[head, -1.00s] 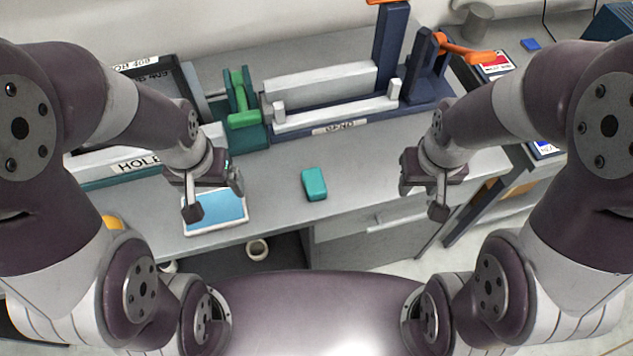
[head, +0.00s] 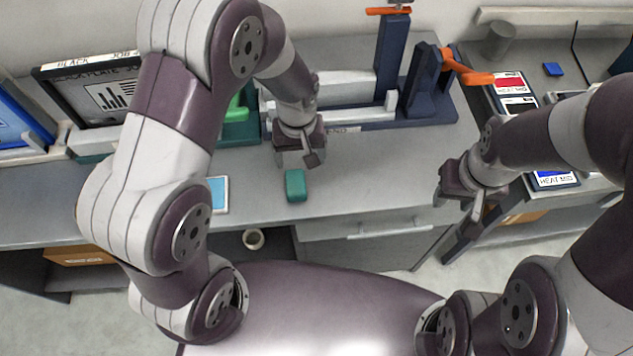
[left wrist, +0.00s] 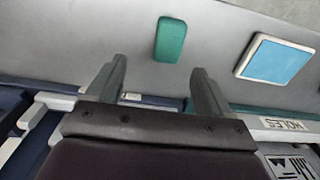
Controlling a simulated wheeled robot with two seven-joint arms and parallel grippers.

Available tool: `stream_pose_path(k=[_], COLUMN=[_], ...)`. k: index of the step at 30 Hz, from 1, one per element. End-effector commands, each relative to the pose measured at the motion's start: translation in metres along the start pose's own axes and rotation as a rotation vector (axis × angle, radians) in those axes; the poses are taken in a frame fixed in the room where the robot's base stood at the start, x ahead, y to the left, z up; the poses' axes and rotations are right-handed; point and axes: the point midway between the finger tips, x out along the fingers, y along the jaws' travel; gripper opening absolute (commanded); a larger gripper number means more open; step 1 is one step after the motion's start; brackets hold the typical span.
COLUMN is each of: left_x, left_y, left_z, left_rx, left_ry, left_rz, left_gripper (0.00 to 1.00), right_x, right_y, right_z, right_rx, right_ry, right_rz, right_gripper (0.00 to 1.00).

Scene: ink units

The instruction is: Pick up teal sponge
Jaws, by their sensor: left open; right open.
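The teal sponge (head: 295,185) lies on the grey bench top near its front edge. It also shows in the left wrist view (left wrist: 170,39), beyond and between the two fingertips. My left gripper (head: 300,162) is open and empty, above the bench and just behind the sponge in the head view. Its two spread fingers show in the left wrist view (left wrist: 158,72), apart from the sponge. My right gripper (head: 456,208) is open and empty at the right, near the bench's right end.
A blue-screened tablet (head: 218,195) lies left of the sponge, partly hidden by my left arm. A navy bending fixture (head: 425,95) with an orange handle (head: 466,72) stands behind. Bench right of the sponge is clear.

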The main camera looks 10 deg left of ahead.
Motion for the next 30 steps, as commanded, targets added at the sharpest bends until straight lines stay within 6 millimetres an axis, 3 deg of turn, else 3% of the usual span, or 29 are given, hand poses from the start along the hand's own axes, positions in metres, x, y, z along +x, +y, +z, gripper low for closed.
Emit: stream_pose_path(k=[6,11,15,18,26,27,30], left_x=[0.046,0.065,0.088,0.107,0.116,0.116,0.115], left_y=[-0.001,-0.001,-0.003,-0.002,-0.002,-0.002,-0.002], left_z=[0.001,0.001,0.005,0.004,0.003,0.003,0.003], left_rx=[-0.002,-0.001,-0.001,-0.001,0.000,0.000,0.000], left_ry=[-0.002,0.000,-0.003,-0.001,0.003,0.003,0.003], left_rz=[-0.001,0.000,-0.002,0.000,0.001,0.001,0.001], left_gripper=[0.81,0.81,0.81,0.81,0.81,0.74,0.42], right_x=[-0.012,-0.016,-0.032,-0.033,-0.032,-0.032,-0.032], right_y=[0.000,0.000,0.000,0.000,0.000,0.000,0.000], right_z=[-0.001,-0.002,-0.004,-0.004,-0.004,-0.004,-0.004], right_rx=[-0.001,0.000,0.000,0.000,-0.001,-0.001,0.000], right_ry=[0.001,0.000,0.001,0.001,0.001,0.001,0.000], right_rz=[0.000,0.000,0.000,0.000,0.000,0.000,0.000], right_gripper=[0.43,0.43,0.43,0.43,0.43,0.43,0.43])
